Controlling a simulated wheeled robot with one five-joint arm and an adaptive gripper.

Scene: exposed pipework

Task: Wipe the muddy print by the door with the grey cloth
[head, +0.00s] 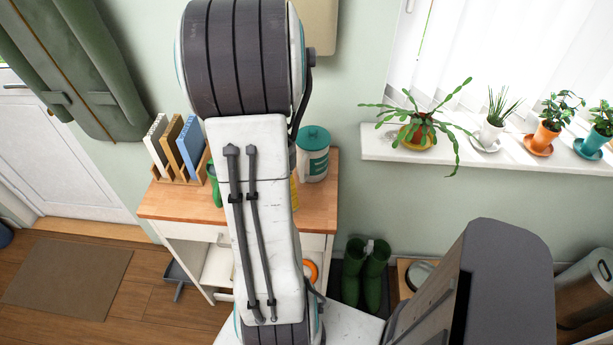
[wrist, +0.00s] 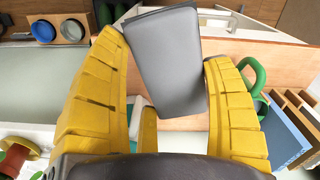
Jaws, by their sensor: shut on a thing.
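In the head view my arm hides the gripper and the cloth. The white door (head: 62,155) is at the far left of the head view, with a brown doormat (head: 68,278) on the wooden floor in front of it. I cannot make out a muddy print in either view.
A wood-topped cabinet (head: 180,203) holds a rack of books (head: 190,145) and a teal-lidded tub (head: 313,160). Green boots (head: 365,275) stand right of it. A green padded thing (head: 75,65) hangs by the door.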

